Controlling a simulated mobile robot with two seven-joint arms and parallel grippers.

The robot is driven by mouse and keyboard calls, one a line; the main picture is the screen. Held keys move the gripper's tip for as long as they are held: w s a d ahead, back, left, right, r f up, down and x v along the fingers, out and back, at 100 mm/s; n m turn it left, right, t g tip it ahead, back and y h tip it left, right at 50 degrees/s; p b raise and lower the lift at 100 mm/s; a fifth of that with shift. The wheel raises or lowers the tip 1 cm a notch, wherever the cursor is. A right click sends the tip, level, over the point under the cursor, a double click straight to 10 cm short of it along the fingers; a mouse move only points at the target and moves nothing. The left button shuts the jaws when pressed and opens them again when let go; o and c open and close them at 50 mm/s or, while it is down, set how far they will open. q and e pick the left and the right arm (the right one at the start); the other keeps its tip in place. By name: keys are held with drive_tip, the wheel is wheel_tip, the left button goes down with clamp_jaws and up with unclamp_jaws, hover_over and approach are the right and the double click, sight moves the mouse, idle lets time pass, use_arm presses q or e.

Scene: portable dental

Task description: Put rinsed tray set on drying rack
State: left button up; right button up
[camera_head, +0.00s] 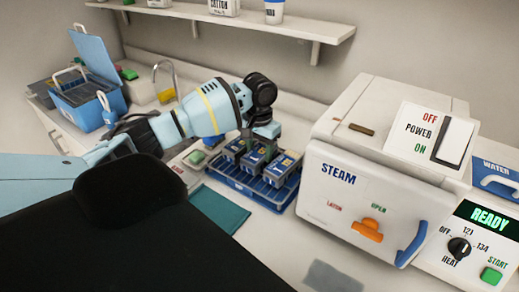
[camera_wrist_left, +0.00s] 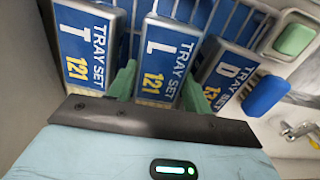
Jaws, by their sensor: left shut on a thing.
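The blue wire drying rack (camera_head: 236,183) stands on the counter with three blue tray sets in it. In the left wrist view the sets read T 121 (camera_wrist_left: 88,45), L 121 (camera_wrist_left: 165,58) and D (camera_wrist_left: 228,75), whose number is partly cut off. My left gripper (camera_head: 264,132) reaches over the rack from the left. Its green fingers (camera_wrist_left: 158,85) stand on either side of the L tray set and are shut on it. The set sits between the other two, at rack level. Whether its base rests fully on the rack is hidden. My right gripper is not in view.
A white steam sterilizer (camera_head: 345,205) stands close right of the rack. A teal cloth (camera_head: 220,211) lies in front. A blue caddy (camera_head: 90,105) and sink faucet (camera_head: 167,68) are at the back left. A shelf (camera_head: 250,22) hangs above. The front counter is mostly clear.

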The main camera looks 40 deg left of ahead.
sight(259, 151)
use_arm(q)
drive_tip(key=shift+f, duration=0.1)
drive_tip(key=o, duration=1)
wheel_tip(259, 151, up, 12)
drive_tip(key=shift+r+p, duration=0.1)
drive_tip(key=shift+p, duration=0.25)
